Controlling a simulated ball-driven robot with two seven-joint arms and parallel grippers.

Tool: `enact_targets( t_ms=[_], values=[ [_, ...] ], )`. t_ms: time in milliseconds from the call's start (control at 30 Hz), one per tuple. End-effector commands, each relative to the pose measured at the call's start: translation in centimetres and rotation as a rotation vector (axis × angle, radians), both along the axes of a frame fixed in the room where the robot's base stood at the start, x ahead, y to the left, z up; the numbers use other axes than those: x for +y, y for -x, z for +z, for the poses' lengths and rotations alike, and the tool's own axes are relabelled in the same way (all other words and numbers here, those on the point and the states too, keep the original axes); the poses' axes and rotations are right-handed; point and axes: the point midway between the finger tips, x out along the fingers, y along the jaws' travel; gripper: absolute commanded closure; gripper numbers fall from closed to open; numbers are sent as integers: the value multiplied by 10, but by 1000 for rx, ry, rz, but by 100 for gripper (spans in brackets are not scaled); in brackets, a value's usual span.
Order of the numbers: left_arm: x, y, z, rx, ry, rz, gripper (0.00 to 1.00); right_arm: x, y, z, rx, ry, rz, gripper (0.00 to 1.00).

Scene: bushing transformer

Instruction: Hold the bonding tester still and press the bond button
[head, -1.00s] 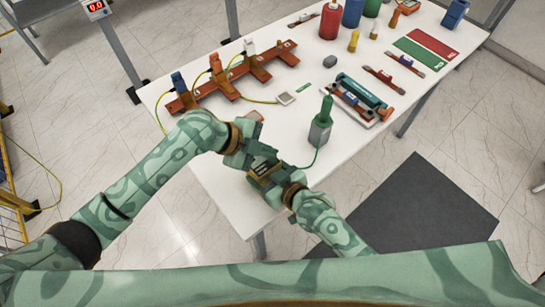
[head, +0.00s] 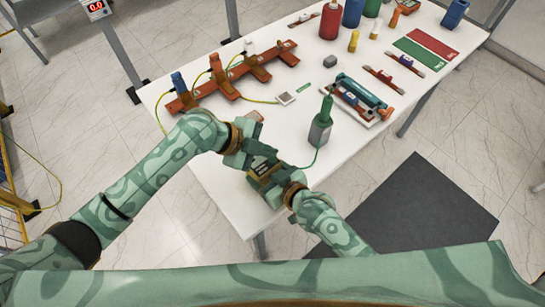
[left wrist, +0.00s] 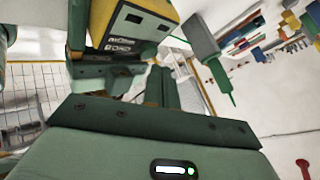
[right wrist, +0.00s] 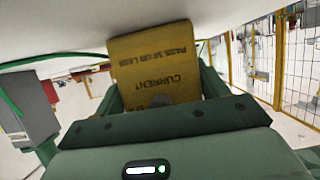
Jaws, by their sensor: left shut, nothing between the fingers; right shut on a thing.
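The bonding tester (head: 264,167) is a dark-faced box with a yellow body near the front edge of the white table. Its yellow side with printed text (right wrist: 158,65) fills the middle of the right wrist view, between the fingers of my right gripper (right wrist: 160,98). My right gripper is shut on it. In the left wrist view the tester's dark panels (left wrist: 130,30) show just beyond my left gripper (left wrist: 163,85), which is shut and empty beside it. I cannot tell whether its fingertips touch the tester. The bond button cannot be made out.
A brown bar assembly (head: 230,78) with clamps lies behind to the left. A tray with a teal tool (head: 362,93) lies to the right. The table front right is bare.

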Motion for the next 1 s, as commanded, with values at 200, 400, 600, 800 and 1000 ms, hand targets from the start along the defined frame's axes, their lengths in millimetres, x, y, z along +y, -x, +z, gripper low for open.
enact_targets(
  t_ms=[200,400,600,800,1000],
  values=[
    [0,0,0,0,0,0,100,0,0,0,0,0,1,66],
    [0,0,0,0,0,0,100,0,0,0,0,0,1,66],
    [0,0,-2,0,0,0,100,0,0,0,0,0,1,66],
    [0,0,-8,1,-1,-1,100,0,0,0,0,0,1,66],
    [0,0,-8,0,0,0,100,0,0,0,0,0,1,66]
  ],
)
